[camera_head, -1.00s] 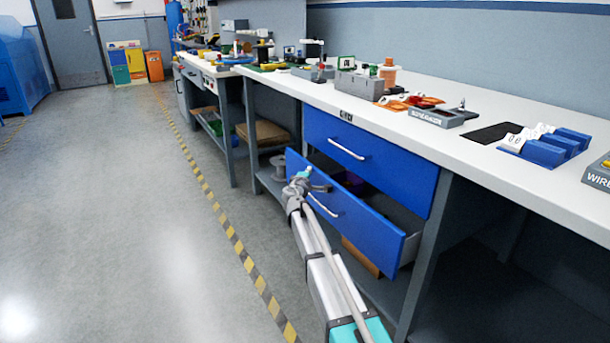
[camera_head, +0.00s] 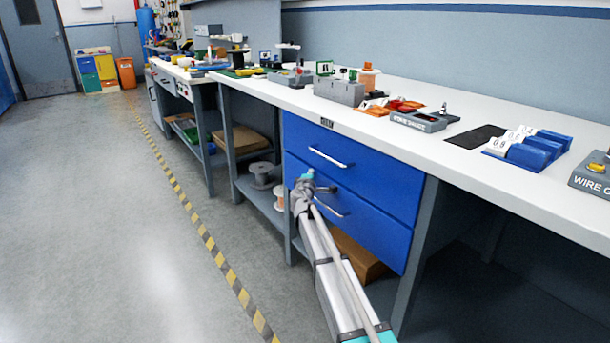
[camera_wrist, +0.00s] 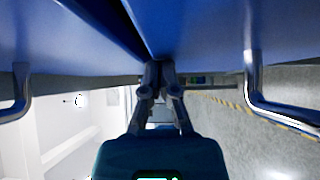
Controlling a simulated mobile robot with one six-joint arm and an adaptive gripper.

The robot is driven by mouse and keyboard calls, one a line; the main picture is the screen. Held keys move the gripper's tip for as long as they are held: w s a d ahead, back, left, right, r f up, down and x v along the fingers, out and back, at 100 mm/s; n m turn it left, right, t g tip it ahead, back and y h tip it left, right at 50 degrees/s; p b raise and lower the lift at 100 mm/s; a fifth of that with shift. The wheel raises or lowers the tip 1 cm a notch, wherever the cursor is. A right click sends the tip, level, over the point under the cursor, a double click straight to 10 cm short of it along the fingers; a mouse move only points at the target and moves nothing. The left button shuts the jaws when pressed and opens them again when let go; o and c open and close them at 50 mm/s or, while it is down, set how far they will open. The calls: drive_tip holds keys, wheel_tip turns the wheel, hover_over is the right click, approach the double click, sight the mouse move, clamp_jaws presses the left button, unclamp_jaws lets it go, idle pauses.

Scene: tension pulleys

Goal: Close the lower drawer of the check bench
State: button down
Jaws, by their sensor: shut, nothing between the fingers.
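The lower drawer (camera_head: 375,228) of the check bench is a blue panel with a pale bar handle (camera_head: 327,209). In the head view its front lies about flush with the upper drawer (camera_head: 365,172), and no opening shows above it. My gripper (camera_head: 330,189) is shut and empty, at the left part of the drawer front near the handle. In the wrist view the shut fingertips (camera_wrist: 159,66) are at the blue fronts, by the dark seam between the two drawers. The lower drawer (camera_wrist: 225,35) and its handle (camera_wrist: 262,100) show on the right there. Exact fingertip contact is unclear.
The white bench top (camera_head: 450,150) holds grey fixtures, spools and blue blocks. A cardboard box (camera_head: 358,258) sits on the shelf below the drawers, with spools (camera_head: 262,175) to the left. Open floor (camera_head: 110,230) with a striped line lies left of the bench.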

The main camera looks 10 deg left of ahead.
drive_tip(key=shift+w+d, duration=0.3)
drive_tip(key=shift+d, duration=0.05)
drive_tip(key=shift+a, duration=0.15)
drive_tip(key=s+a, duration=0.4)
drive_tip(key=s, duration=0.9)
drive_tip(key=shift+s, duration=0.15)
